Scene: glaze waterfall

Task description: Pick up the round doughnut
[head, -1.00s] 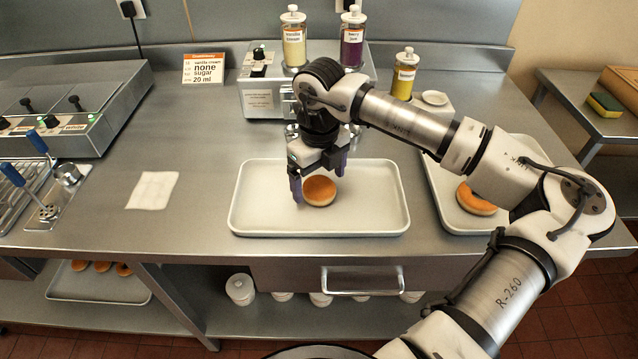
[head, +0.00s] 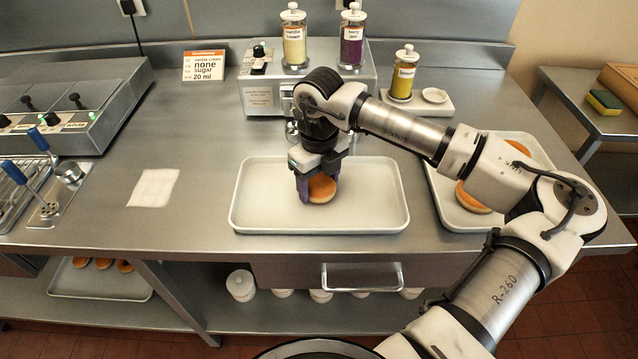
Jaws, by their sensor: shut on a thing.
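The round doughnut (head: 322,189) is golden brown with a paler side band and has no hole that I can see. It is in the middle of a white rectangular tray (head: 262,210) on the steel counter. My gripper (head: 318,187) points down over the tray and is shut on the doughnut, with a dark finger at its left side. The other finger is mostly hidden behind the doughnut and the hand. I cannot tell whether the doughnut touches the tray.
A second white tray (head: 445,205) to the right holds another doughnut (head: 470,198), partly behind my arm. A filling machine (head: 262,95) with jars stands behind. A white napkin (head: 153,188) and a fryer (head: 70,110) are at left. The counter between napkin and tray is clear.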

